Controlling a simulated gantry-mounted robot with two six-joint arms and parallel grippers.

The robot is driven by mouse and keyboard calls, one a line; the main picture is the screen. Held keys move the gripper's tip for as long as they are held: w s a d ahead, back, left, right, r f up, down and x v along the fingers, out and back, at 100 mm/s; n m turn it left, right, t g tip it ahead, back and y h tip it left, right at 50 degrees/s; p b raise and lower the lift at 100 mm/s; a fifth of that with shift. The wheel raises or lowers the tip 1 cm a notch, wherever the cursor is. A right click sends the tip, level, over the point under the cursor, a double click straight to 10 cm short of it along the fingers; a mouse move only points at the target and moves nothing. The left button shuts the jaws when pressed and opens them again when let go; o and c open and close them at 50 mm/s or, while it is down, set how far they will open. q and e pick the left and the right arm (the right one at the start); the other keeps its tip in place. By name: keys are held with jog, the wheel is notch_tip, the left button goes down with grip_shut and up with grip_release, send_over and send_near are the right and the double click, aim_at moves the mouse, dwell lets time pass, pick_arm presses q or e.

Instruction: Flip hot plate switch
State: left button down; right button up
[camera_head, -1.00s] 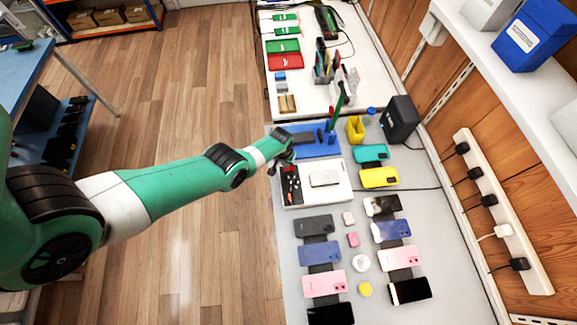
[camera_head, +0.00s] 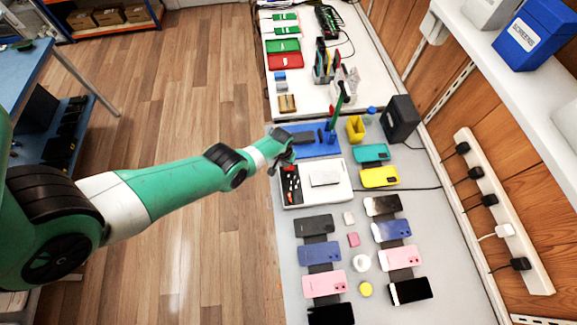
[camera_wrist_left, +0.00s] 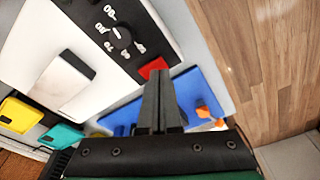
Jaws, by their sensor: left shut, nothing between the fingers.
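The hot plate (camera_head: 337,189) is a white box with a black control panel (camera_head: 291,186) on its left side. In the left wrist view the panel carries a dial (camera_wrist_left: 120,38) with numbers and a red switch (camera_wrist_left: 153,67) at its end. My left gripper (camera_head: 273,172) is over the panel's far end in the head view. In the left wrist view its dark fingers (camera_wrist_left: 160,85) are shut and empty, their tips right beside the red switch; I cannot tell whether they touch it. My right gripper is not in view.
Teal (camera_head: 371,153) and yellow (camera_head: 379,178) phones lie to the right. Several phones fill the near bench. A power strip (camera_head: 501,212) is on the wall.

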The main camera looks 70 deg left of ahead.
pick_arm(q)
jog(key=shift+f+b, duration=0.65)
jog(key=shift+f, duration=0.1)
notch_tip(320, 180, up, 7)
jog(key=p, duration=0.7)
jog(key=shift+r, duration=0.1)
dwell(0.5)
